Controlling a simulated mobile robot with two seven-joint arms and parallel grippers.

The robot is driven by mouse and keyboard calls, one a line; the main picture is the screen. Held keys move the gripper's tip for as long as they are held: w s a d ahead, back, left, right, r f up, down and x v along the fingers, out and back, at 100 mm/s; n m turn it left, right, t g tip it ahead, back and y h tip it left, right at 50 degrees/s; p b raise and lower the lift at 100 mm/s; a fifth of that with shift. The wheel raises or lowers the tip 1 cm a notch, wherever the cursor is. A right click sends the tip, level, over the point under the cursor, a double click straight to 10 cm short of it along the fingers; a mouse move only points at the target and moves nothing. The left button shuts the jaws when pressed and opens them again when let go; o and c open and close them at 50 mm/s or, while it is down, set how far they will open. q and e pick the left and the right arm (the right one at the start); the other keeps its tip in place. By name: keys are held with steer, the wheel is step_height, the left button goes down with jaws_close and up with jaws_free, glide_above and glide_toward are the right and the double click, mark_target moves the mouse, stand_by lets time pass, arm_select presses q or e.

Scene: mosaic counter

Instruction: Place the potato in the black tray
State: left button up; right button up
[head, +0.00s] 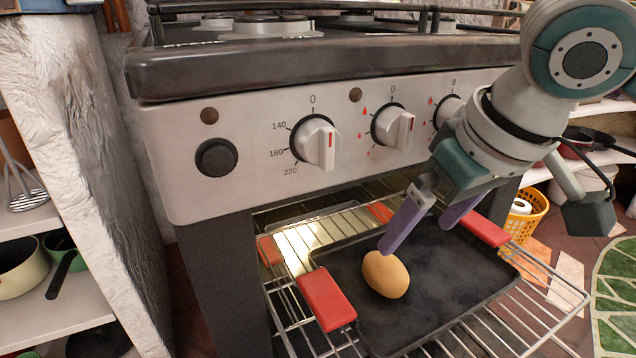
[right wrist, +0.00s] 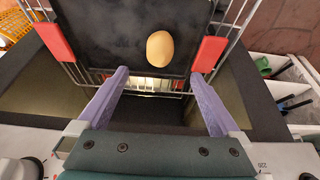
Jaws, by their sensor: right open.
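The potato (head: 386,275) is tan and rounded and lies on the black tray (head: 430,290), near its left edge. The tray has red handle pieces and sits on a wire oven rack. My right gripper (head: 416,236) is open and empty above the tray. In the head view one purple finger's tip is just behind the potato's top; I cannot tell whether it touches. In the right wrist view the potato (right wrist: 160,48) lies on the tray (right wrist: 110,40) beyond the open fingertips (right wrist: 160,73). My left gripper is out of view.
The wire rack (head: 540,300) sticks out of the open oven below the stove's knob panel (head: 240,140). A red handle (head: 326,299) is at the tray's left and another (head: 484,229) at its right. Shelves with pots (head: 22,270) stand left; a yellow basket (head: 527,215) stands right.

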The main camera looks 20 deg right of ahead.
steer(key=s+a+f+n+y, duration=0.2)
steer(key=s+a+f, duration=0.1)
steer(key=s+a, duration=0.7)
steer(key=s+d+f+m+g+h, duration=0.1)
steer(key=s+d, duration=0.3)
steer(key=s, duration=0.4)
steer(key=shift+s+d+f+h, duration=0.2)
steer(key=shift+d+f+h, duration=0.15)
steer(key=shift+h, duration=0.25)
